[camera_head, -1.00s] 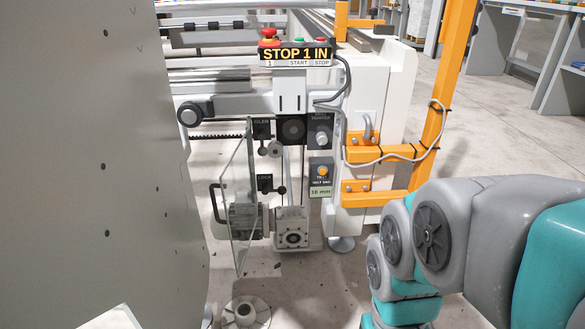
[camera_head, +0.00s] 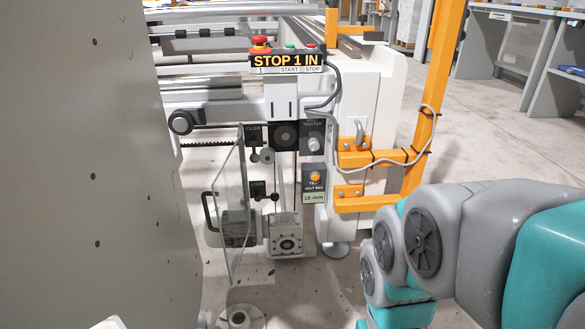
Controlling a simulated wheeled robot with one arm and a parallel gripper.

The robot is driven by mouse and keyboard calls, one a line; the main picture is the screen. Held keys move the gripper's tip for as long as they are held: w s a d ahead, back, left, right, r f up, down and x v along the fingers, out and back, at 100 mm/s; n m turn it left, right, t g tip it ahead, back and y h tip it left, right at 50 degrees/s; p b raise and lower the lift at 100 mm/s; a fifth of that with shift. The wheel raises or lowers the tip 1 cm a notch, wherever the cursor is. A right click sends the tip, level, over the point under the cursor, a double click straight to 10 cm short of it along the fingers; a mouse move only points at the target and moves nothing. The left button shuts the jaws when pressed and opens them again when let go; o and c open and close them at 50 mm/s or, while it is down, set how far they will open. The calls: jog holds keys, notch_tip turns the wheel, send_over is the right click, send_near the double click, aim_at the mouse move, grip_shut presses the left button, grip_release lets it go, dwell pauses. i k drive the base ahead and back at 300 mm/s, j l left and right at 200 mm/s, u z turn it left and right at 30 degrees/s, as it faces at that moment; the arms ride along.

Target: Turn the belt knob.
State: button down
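The belt knob (camera_head: 314,144) is a small pale round knob on a dark panel on the machine's end, under a small white label that I read only in part as "BELT". Nothing covers it. Below it is a panel with a lit orange button (camera_head: 315,176), a belt label and a green "16 mm" display (camera_head: 314,198). My gripper is out of the picture. Only links of my arm show at the lower right, apart from the knob and in front of the machine.
An orange guard frame (camera_head: 379,201) with a grey cable stands just right of the knob. A clear hinged panel (camera_head: 232,215) and idler and lock levers are to its left. A grey panel (camera_head: 85,200) fills the left side.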

aim_at(313, 145)
jog(key=i+l, duration=0.1)
jog(key=l, duration=0.25)
jog(key=i+l, duration=0.15)
jog(key=l, duration=0.15)
jog(key=i+l+z, duration=0.1)
jog(key=l, duration=0.25)
jog(key=i+l, duration=0.1)
jog(key=l, duration=0.25)
